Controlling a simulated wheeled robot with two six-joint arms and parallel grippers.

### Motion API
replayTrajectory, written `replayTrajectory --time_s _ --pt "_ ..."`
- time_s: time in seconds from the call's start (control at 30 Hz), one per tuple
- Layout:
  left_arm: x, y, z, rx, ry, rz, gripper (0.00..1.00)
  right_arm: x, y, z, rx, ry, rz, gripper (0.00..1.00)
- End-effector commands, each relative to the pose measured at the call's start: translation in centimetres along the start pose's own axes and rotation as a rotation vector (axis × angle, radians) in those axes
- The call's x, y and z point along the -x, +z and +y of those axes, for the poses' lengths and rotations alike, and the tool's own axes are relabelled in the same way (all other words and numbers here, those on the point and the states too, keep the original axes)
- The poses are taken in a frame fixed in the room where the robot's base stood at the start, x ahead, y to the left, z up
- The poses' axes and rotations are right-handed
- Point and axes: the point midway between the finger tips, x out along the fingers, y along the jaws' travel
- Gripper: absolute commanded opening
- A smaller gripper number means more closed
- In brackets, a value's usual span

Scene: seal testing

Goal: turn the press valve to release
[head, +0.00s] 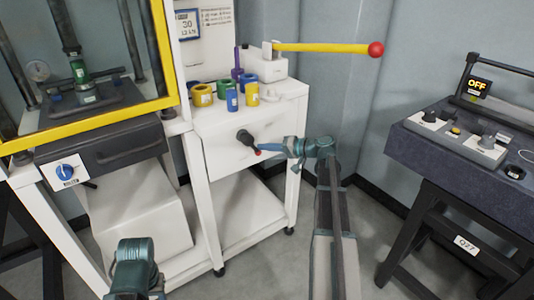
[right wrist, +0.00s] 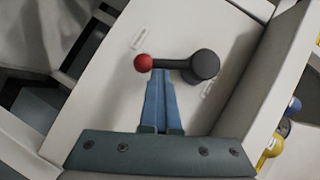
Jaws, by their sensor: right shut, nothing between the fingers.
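The press valve is a dark round hub with a short black lever (head: 246,138) on the white cabinet's front panel. Its red ball end (head: 258,152) points down and to the right in the head view. In the right wrist view the hub (right wrist: 204,66) is on the right and the red ball (right wrist: 143,62) on the left. My right gripper (head: 264,148) is shut and empty. Its blue fingertips (right wrist: 160,76) are beside the lever, close to the red ball; I cannot tell whether they touch.
Blue, yellow and purple parts (head: 232,98) stand on the cabinet top beside a yellow handle (head: 325,48) with a red ball. A yellow-framed press (head: 90,125) stands left, above a blue knob (head: 66,172). A dark bench (head: 420,150) stands right. Floor shows between.

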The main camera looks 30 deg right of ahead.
Motion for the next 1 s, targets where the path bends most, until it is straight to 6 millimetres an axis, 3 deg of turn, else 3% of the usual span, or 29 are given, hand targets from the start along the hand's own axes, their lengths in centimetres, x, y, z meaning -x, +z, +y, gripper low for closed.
replayTrajectory --time_s 0.03,0.4,1.0 --pt "-1.6 -0.1 0.1 -0.001 -0.002 0.000 0.50 -0.4 0.5 1.0 -0.037 -0.024 0.001 0.00" --pt "-6.0 -0.4 0.5 -0.006 -0.004 0.002 0.50 -1.3 2.0 1.3 -0.277 -0.185 0.000 0.00" --pt "-6.7 -0.5 0.6 -0.009 -0.003 0.003 0.50 -1.8 2.8 1.0 -0.317 -0.208 -0.001 0.00"
